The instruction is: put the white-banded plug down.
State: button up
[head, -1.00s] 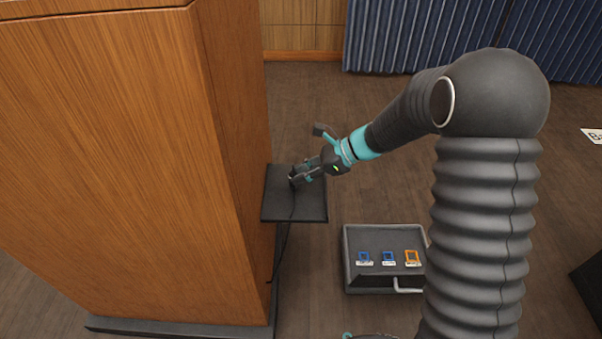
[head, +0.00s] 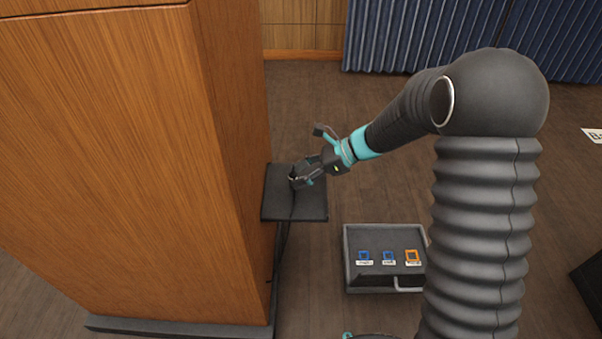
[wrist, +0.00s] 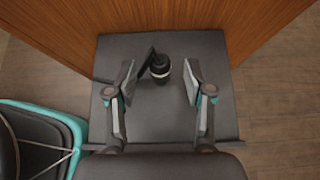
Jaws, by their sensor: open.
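The white-banded plug (wrist: 160,68) is a small black cylinder with a pale band, and in the wrist view it stands on the dark shelf (wrist: 168,118). My gripper (wrist: 158,82) is open, with one finger on each side of the plug and a gap showing on both sides. In the head view my gripper (head: 300,178) is low over the shelf (head: 298,208), and it largely hides the plug. A dark cable hangs from the shelf's front edge beside the wooden cabinet.
The tall wooden cabinet (head: 120,150) stands directly left of the shelf. A grey box (head: 375,278) with two blue sockets and one orange socket sits on the floor at lower right. The wooden floor between the shelf and the blue curtain (head: 430,35) is clear.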

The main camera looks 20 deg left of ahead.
jog(key=v, duration=1.2)
jog(key=shift+r+p, duration=0.35)
jog(key=s+d+r+n+t+h, duration=0.4)
jog(key=s+d+n, duration=0.3)
jog(key=s+d, duration=0.3)
jog(key=s+d+r+n+t+h, duration=0.4)
jog(key=s+d+n+h, duration=0.3)
jog(key=s+d, duration=0.4)
jog(key=shift+s+r+n, duration=0.7)
jog(key=shift+s+r, duration=0.15)
jog(key=shift+s, duration=1.35)
jog(key=shift+d, duration=0.1)
